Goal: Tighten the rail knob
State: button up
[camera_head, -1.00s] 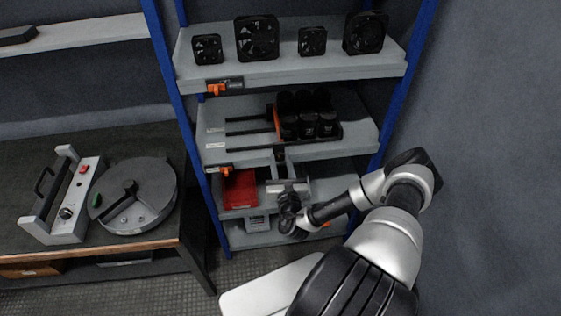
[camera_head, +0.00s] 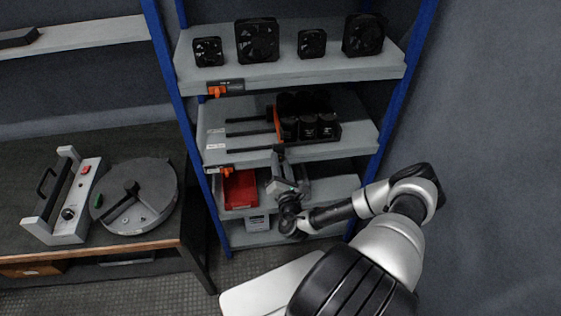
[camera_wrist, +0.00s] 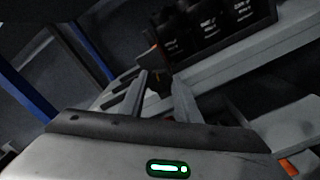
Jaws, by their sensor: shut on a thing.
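My gripper (camera_head: 279,157) reaches up to the front edge of the middle shelf. It is shut on the rail knob, a small dark piece at the front end of the orange rail (camera_head: 277,124). In the wrist view the two grey fingers (camera_wrist: 163,88) close around the knob (camera_wrist: 158,77), which they partly hide. The rail stands against the left side of a group of black capacitors (camera_head: 308,126), also seen in the wrist view (camera_wrist: 205,28).
Black slotted bars (camera_head: 245,133) run across the middle shelf (camera_head: 355,142), left of the rail. A red bin (camera_head: 240,190) sits on the shelf below. Several black fans (camera_head: 257,40) stand above. A bench with a round grey device (camera_head: 150,205) is at left.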

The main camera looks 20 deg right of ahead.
jog(key=m, duration=0.3)
jog(key=shift+m, duration=0.4)
jog(key=m, duration=0.4)
jog(key=shift+m, duration=0.3)
jog(key=m, duration=0.3)
jog(key=shift+f+b, duration=0.1)
jog(key=shift+b, duration=0.2)
jog(key=shift+m, duration=2)
jog(key=shift+b, duration=0.3)
jog(key=o, duration=1)
jog(key=shift+o, duration=0.2)
jog(key=shift+s, duration=0.1)
jog(key=b+v, duration=0.1)
jog(key=v, duration=1.6)
